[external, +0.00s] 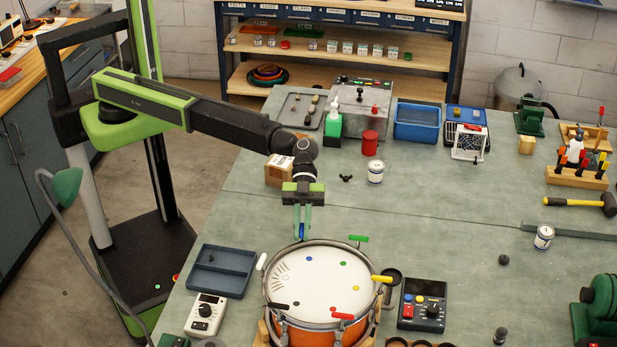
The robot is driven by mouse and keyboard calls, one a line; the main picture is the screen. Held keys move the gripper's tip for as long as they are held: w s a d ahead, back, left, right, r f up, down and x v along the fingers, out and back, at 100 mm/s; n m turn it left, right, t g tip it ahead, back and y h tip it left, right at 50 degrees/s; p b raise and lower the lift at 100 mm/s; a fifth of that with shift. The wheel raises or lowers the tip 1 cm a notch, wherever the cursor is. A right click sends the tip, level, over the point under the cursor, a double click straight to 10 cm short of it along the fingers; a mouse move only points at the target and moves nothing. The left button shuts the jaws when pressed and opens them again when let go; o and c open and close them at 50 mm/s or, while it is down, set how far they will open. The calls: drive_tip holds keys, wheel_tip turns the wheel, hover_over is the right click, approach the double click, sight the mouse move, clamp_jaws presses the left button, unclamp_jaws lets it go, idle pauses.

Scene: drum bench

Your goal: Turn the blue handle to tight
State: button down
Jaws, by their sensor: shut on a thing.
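The drum (322,283) has a white head and an orange shell and stands at the front of the bench. Coloured handles sit around its rim. The blue handle (302,232) is at the far edge, near the blue dot on the head. My gripper (303,228) points down over that edge and is shut on the blue handle, whose sides its fingers partly hide. The handle's angle and any tight mark beside it are too small to read.
Neighbouring handles are the white one (262,262) and the green one (358,239); yellow (381,279), red (342,316) and black (278,305) ones sit further round. A blue-grey tray (221,271) and a meter (205,314) stand left, a control box (422,306) right.

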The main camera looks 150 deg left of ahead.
drive_tip(key=m+g+h, duration=0.1)
drive_tip(key=m, duration=0.1)
drive_tip(key=m+g+h, duration=0.2)
drive_tip(key=shift+w+a+f+g, duration=0.1)
drive_tip(key=shift+a+g, duration=0.05)
drive_tip(key=shift+g, duration=0.15)
drive_tip(key=shift+s+m+g+h, duration=0.2)
drive_tip(key=shift+m+g+h, duration=0.4)
drive_tip(key=shift+m+g, duration=0.3)
drive_tip(key=shift+s+d, duration=0.1)
drive_tip(key=shift+d, duration=0.1)
drive_tip(key=c, duration=1.5)
unclamp_jaws()
drive_tip(key=p+v, duration=0.1)
drive_tip(key=v, duration=0.2)
wheel_tip(320, 180, up, 7)
drive_tip(key=p, duration=0.7)
hover_over(302, 227)
drive_tip(key=s+a, duration=0.1)
drive_tip(key=a, duration=0.1)
